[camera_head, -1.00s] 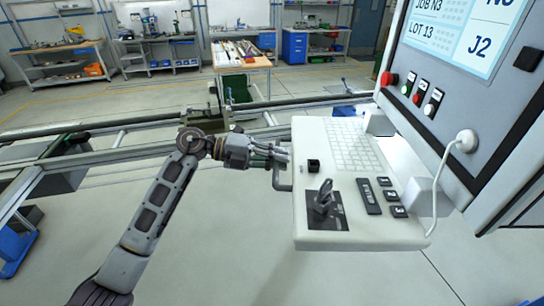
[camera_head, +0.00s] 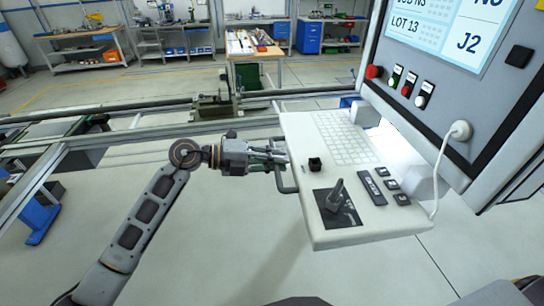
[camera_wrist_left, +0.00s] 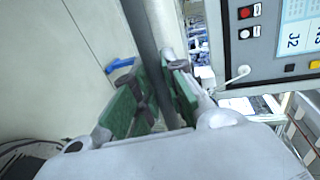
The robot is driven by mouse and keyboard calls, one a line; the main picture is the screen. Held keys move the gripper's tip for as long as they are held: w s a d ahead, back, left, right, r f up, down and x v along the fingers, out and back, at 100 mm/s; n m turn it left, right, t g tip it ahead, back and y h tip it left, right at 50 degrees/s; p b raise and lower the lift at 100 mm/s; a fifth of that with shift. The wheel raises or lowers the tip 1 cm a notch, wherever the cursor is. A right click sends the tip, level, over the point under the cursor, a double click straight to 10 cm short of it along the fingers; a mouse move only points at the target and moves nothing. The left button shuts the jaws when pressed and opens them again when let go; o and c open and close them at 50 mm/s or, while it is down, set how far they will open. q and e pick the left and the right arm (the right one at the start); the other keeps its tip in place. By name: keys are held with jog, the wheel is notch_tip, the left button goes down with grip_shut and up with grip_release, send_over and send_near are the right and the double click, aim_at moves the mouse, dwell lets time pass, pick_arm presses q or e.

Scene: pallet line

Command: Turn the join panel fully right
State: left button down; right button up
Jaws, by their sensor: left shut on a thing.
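The join panel is a grey cabinet (camera_head: 475,108) with a screen (camera_head: 459,35) reading LOT 13 and J2, above a white keyboard shelf (camera_head: 335,236). The panel stands at the right, angled in the head view. A grey bar handle (camera_head: 286,189) runs along the shelf's left edge. My left gripper (camera_head: 280,157) is shut on this handle, reaching it from the left. In the left wrist view, the green-padded fingers (camera_wrist_left: 158,98) sit on either side of the grey bar (camera_wrist_left: 143,35). My right gripper is not in view.
The shelf carries a keyboard (camera_head: 345,140), a dark joystick (camera_head: 336,196) and black buttons. A white cable (camera_head: 435,190) hangs beside it. Conveyor rails (camera_head: 130,140) cross behind my left arm. Workbenches stand at the back. The floor left of the shelf is clear.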

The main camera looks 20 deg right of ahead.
pick_arm(q)
jog(key=shift+s+f, duration=0.15)
jog(key=shift+f, duration=0.15)
jog(key=c, duration=1.7)
grip_release()
jog(key=shift+o, duration=1.2)
jog(key=shift+r, duration=0.15)
jog(key=v, duration=1.2)
